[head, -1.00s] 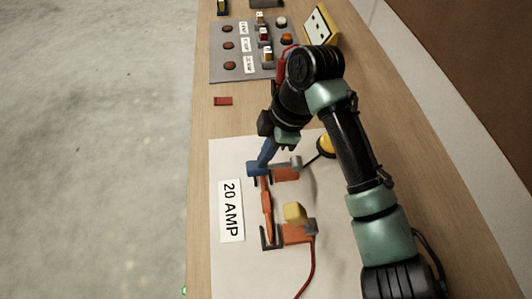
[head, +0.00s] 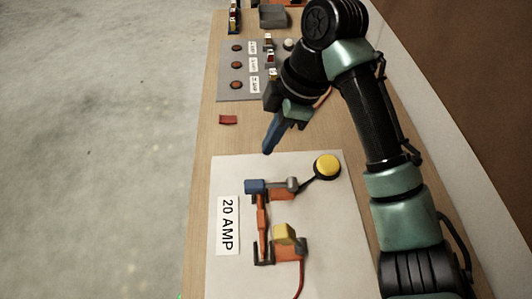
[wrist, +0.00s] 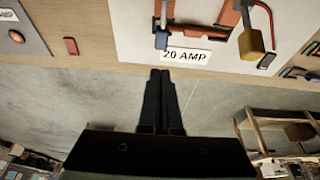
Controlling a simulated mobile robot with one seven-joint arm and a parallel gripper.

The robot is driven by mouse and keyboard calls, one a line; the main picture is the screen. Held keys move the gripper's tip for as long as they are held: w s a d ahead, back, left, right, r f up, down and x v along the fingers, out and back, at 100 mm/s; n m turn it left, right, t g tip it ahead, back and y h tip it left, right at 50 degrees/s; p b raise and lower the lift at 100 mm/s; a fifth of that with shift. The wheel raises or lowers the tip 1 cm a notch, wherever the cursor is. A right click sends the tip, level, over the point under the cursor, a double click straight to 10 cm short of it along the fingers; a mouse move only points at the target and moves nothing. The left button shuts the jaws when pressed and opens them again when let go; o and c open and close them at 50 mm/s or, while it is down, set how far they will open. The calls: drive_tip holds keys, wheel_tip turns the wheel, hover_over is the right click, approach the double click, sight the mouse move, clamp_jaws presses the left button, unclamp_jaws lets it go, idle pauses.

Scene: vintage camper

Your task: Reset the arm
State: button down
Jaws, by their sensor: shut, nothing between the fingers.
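My arm reaches in from the lower right in the head view. My gripper (head: 268,149) is shut and empty, in the air above the bench, between the grey panel and the white board. In the wrist view its dark fingers (wrist: 160,73) lie together, with bare floor behind them. On the white board (head: 230,275) is an orange switch lever (head: 262,217) with a blue end (head: 255,186) in the head view. The gripper is apart from it. The 20 AMP label (head: 228,224) also shows in the wrist view (wrist: 187,56).
A yellow button (head: 327,166) and a yellow block (head: 284,234) sit on the white board. A small red piece (head: 228,119) lies on the wooden bench. The grey panel (head: 225,88) has several red buttons. A brown wall (head: 470,70) rises at the right.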

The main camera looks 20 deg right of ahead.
drive_tip(key=shift+v, duration=0.85)
